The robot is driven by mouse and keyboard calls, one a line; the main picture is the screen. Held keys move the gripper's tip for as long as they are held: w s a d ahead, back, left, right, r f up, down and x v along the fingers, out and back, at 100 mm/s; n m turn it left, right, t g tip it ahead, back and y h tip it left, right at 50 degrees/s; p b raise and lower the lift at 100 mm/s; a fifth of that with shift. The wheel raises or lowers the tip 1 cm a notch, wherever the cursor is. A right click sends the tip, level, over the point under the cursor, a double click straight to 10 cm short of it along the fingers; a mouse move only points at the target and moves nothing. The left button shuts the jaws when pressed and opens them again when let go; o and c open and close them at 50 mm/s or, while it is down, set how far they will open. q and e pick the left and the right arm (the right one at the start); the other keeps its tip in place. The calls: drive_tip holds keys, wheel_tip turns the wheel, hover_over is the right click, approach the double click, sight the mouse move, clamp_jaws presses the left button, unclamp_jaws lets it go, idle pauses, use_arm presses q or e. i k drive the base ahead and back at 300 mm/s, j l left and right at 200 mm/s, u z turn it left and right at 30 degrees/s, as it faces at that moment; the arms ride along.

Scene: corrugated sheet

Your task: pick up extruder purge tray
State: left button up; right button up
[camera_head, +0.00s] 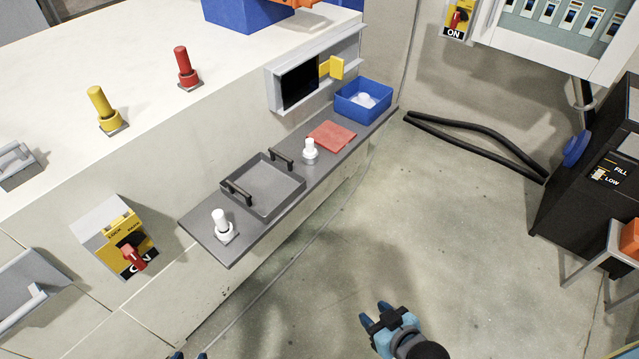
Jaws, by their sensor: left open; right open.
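The extruder purge tray (264,188) is a shallow grey square tray with two black handles on opposite sides. It looks empty and lies on the dark grey shelf (208,238) along the front of the machine. My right gripper (376,312) is open and empty, low in the view over the floor, to the lower right of the tray and well apart from it. Only the fingertips of my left gripper (188,356) show at the bottom edge. They are apart, below the shelf's near end in the picture, and the rest is cut off.
White-topped knobs stand on the shelf either side of the tray, one at the near end (220,222) and one beyond (310,148). Farther along lie a red pad (332,136) and a blue bin (362,98).

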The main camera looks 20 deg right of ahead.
sight(262, 186)
drive_tip(key=u, duration=0.5)
drive_tip(key=l+u, duration=0.25)
drive_tip(key=u, duration=0.15)
drive_tip(key=l+u, duration=0.25)
drive_tip(key=u, duration=0.2)
drive_tip(key=l+u, duration=0.25)
drive_tip(key=u, duration=0.15)
drive_tip(key=l+u, duration=0.15)
drive_tip(key=l, duration=0.2)
drive_tip(key=k+l+u, duration=0.15)
drive_tip(key=l, duration=0.2)
drive_tip(key=k+l+u, duration=0.15)
drive_tip(key=l, duration=0.2)
drive_tip(key=k+l, duration=0.1)
drive_tip(key=l, duration=0.2)
drive_tip(key=k+l, duration=0.1)
drive_tip(key=l, duration=0.25)
